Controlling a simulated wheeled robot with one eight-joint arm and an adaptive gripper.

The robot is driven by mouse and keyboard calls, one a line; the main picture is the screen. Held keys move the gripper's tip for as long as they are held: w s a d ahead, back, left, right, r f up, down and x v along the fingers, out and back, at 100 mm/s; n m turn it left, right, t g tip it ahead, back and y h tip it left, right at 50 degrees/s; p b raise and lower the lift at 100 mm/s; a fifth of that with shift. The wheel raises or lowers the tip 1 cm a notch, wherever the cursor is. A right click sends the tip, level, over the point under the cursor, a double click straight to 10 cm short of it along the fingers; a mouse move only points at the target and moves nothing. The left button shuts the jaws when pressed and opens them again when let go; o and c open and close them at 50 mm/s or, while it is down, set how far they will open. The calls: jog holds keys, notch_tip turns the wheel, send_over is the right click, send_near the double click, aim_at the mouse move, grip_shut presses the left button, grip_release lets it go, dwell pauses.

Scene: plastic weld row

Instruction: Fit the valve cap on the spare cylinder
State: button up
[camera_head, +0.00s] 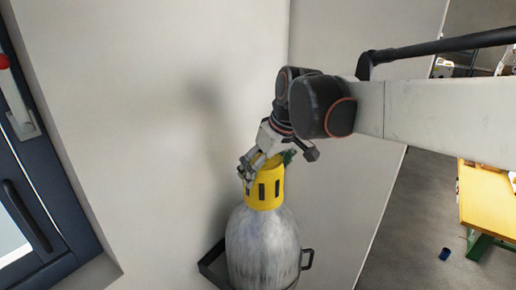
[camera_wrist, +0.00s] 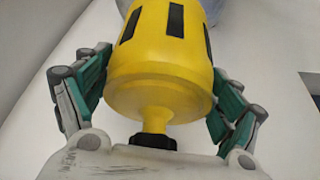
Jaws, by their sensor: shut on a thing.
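The yellow valve cap (camera_head: 265,190), with dark slots around its side, is at the top of the grey, worn spare cylinder (camera_head: 262,245) in the head view. I cannot tell whether it is seated or just above the neck. My gripper (camera_head: 266,166) reaches down onto the cap and is shut on it. In the wrist view the cap (camera_wrist: 160,75) fills the middle between my green-padded fingers, one on each side. A small piece of the cylinder (camera_wrist: 226,8) shows beyond it. The cylinder's neck is hidden by the cap.
The cylinder stands upright in a dark holder (camera_head: 209,268) with a handle, close to pale walls in a corner. A dark-framed door or window (camera_head: 60,200) is at left. A yellow-topped bench (camera_head: 485,200) and a small blue object (camera_head: 445,254) are at right.

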jog(key=shift+f, duration=0.2)
dwell(0.3)
jog(key=o, duration=1.2)
jog(key=v, duration=1.1)
jog(key=shift+s+r, duration=0.15)
jog(key=shift+r, duration=0.2)
jog(key=s+d+f+m+t+h+b, duration=0.1)
jog(key=s+d+f+b, duration=0.3)
jog(key=f+b, duration=0.4)
jog(key=s+d+f+m+t+h+b, duration=0.1)
jog(key=s+d+f+m+b, duration=0.3)
jog(key=f, duration=1.7)
jog(key=s+d+f+m+t+b, duration=0.1)
jog(key=s+d+f+m+b, duration=0.1)
jog(key=s+d+f+b, duration=0.3)
jog(key=s+f+b, duration=0.4)
jog(key=f+b, duration=0.5)
jog(key=shift+d+f+t+h, duration=0.15)
jog(key=shift+d+t+h, duration=0.15)
jog(key=shift+d+h, duration=0.1)
